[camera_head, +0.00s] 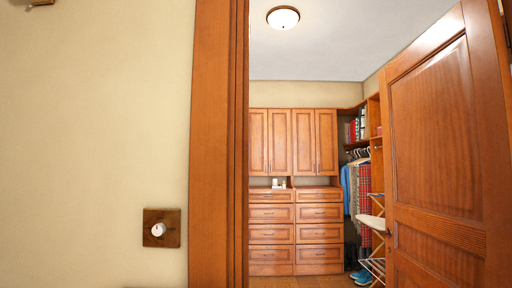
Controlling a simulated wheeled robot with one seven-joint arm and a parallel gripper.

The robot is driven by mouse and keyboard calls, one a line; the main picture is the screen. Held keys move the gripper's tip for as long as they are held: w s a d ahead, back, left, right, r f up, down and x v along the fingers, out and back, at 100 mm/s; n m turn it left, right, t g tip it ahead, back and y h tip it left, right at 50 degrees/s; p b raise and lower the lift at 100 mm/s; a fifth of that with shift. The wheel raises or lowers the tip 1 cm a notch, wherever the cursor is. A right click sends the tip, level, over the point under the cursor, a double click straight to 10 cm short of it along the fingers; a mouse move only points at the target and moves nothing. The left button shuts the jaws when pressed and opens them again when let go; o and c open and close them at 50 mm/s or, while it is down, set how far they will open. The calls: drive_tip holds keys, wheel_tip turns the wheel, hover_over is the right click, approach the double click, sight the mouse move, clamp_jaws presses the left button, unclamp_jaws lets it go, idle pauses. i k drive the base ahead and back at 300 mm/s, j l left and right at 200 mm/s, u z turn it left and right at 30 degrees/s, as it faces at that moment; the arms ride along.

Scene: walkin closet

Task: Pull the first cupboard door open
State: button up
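Through a doorway I see wooden cupboard doors on the upper part of the closet's back wall. The left pair of cupboard doors (269,141) and the right pair of cupboard doors (315,142) look shut. They stand above two columns of drawers (271,232). I cannot tell which door is the first one. My gripper is not in view, and the cupboards are some distance away.
A wooden door frame (217,150) and a beige wall with a dial switch (159,229) fill the left. A panelled room door (445,150) stands open at right. Clothes (362,195) and an ironing board (372,221) stand behind it. The doorway between is clear.

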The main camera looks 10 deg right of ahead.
sight(258, 117)
drive_tip(key=z, duration=0.55)
drive_tip(key=i, duration=7.25)
drive_tip(key=i+l+u, duration=0.2)
drive_tip(key=i, duration=0.2)
drive_tip(key=i+l+u, duration=0.2)
drive_tip(key=i, duration=0.25)
drive_tip(key=i+l+u, duration=0.2)
drive_tip(key=i, duration=0.2)
drive_tip(key=u, duration=1.15)
